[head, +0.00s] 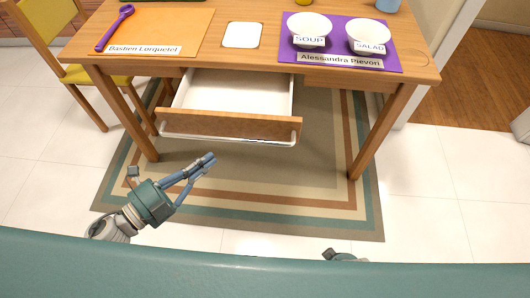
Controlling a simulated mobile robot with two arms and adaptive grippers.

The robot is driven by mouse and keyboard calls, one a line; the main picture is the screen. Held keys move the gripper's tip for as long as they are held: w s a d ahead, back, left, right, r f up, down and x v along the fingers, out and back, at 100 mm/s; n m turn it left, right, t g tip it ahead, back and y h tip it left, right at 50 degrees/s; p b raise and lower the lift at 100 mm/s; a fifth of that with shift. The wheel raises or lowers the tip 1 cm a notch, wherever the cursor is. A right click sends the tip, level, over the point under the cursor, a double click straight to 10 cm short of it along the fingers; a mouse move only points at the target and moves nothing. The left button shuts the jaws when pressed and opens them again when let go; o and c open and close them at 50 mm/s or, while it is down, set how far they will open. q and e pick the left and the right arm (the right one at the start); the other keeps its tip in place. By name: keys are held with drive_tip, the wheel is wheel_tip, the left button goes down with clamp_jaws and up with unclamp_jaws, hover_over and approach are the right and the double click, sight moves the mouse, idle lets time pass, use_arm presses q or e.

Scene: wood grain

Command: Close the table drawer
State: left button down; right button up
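The wooden table (258,62) stands ahead of me with its drawer (230,124) pulled out toward me. The drawer has a wooden front, a pale handle bar along its lower edge, and a white inside that looks empty. My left gripper (210,162) is in front of and below the drawer front, apart from it. Its blue fingers point up and right, lie close together near the tips, and hold nothing that I can see; whether they are fully shut is unclear. Only a small part of my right arm (345,256) shows at the bottom edge; its fingers are hidden.
An orange mat (170,28) with a purple spoon (115,27) and a purple mat (290,50) with two white bowls (310,28) lie on the table. A yellow chair (60,45) stands at the left. A striped rug (300,205) covers the floor below.

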use_arm(q)
drive_tip(key=s+d+r+m+g+h, duration=0.1)
drive_tip(key=s+d+r+m+h, duration=0.1)
drive_tip(key=d+m, duration=0.1)
approach(266, 121)
drive_tip(key=d, duration=0.4)
drive_tip(key=shift+w, duration=1.6)
use_arm(e)
drive_tip(key=shift+s+d+f, duration=0.2)
drive_tip(key=shift+f, duration=0.35)
drive_tip(key=shift+s+d+f, duration=0.2)
drive_tip(key=shift+f, duration=0.3)
